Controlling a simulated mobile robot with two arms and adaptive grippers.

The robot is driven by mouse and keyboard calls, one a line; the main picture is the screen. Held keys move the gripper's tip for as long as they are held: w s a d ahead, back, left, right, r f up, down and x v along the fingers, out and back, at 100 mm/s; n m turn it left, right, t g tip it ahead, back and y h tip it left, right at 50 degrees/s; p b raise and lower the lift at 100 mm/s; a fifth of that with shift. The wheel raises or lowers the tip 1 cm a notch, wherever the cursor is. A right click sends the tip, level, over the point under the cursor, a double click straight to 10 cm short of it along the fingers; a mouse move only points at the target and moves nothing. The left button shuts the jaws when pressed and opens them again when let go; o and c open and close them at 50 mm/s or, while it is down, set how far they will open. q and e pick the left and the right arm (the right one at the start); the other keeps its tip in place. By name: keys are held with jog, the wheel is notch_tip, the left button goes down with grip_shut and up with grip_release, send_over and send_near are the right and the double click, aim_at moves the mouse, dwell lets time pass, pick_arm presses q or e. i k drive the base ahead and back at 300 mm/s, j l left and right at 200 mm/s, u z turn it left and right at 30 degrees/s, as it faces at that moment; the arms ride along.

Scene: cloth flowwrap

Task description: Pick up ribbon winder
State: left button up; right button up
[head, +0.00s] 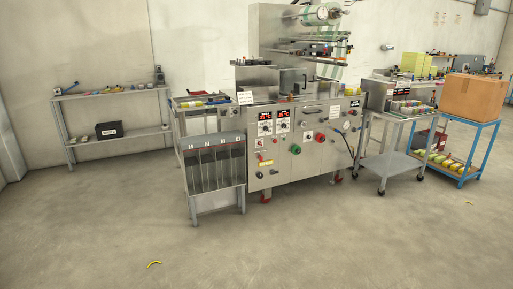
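I cannot tell for sure which object is the ribbon winder; everything is small and far off. A small blue-handled device (70,87) sits at the left end of the top of the grey wall bench (112,93). A small dark upright device (159,75) stands at the right end of that bench. Several small coloured items lie between them, too small to name. Neither of my grippers is in view.
A large steel wrapping machine (300,150) stands in the middle, with a numbered bin rack (215,170) at its front left. A steel cart (398,163) and a blue cart (480,127) bearing a cardboard box (473,96) stand right. Yellow scraps (154,264) lie on open floor.

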aim_at(227, 100)
jog(key=i+z, duration=0.4)
jog(key=i, duration=1.75)
